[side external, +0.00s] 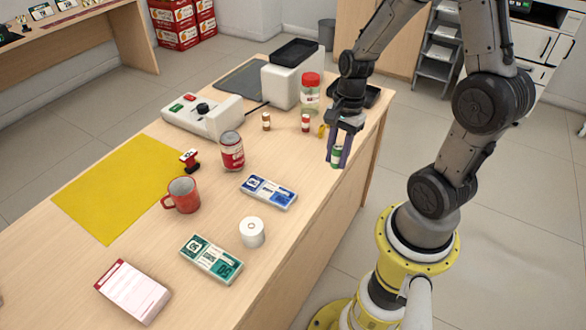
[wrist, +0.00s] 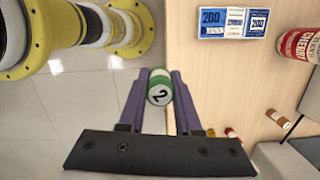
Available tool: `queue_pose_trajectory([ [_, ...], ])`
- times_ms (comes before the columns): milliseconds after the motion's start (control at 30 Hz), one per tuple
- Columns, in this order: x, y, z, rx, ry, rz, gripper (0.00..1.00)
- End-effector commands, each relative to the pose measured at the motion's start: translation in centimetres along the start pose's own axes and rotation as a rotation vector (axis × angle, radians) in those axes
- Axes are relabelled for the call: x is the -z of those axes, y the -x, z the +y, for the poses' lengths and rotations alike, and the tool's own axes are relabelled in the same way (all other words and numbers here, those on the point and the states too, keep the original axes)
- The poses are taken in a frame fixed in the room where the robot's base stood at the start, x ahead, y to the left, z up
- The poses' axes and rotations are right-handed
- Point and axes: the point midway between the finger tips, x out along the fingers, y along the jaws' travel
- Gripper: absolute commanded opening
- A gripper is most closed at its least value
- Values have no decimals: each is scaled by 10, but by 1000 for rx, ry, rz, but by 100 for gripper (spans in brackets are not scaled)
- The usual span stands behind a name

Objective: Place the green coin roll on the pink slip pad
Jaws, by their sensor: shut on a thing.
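The green coin roll (side external: 337,156), green with white ends, is between the purple fingers of my gripper (side external: 340,150), which is shut on it. It hangs near the counter's right edge. The pink slip pad (side external: 133,291) lies at the near left of the counter, with a pale top and red edging. It is well away from my gripper and outside the wrist view. Nothing lies on it.
Banknote bundles, blue (side external: 268,192) and green (side external: 211,259), and a white paper roll (side external: 251,232) lie between gripper and pad. A red mug (side external: 182,195) and red can (side external: 232,150) stand farther left. Brown (side external: 266,121) and red (side external: 305,123) coin rolls stand behind.

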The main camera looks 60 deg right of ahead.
Motion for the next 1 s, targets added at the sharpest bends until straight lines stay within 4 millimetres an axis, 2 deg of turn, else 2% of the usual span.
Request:
queue_pose_trajectory([
  [233,-2,2,5,-13,-25,-8,0],
  [367,-1,15,-16,-2,-47,-8,0],
  [467,-16,21,-41,-8,3,-8,0],
  [667,-69,27,-87,-25,154,-7,0],
  [800,-121,27,-110,-42,285,-6,0],
  [1000,-205,20,-123,-65,484,-3,0],
])
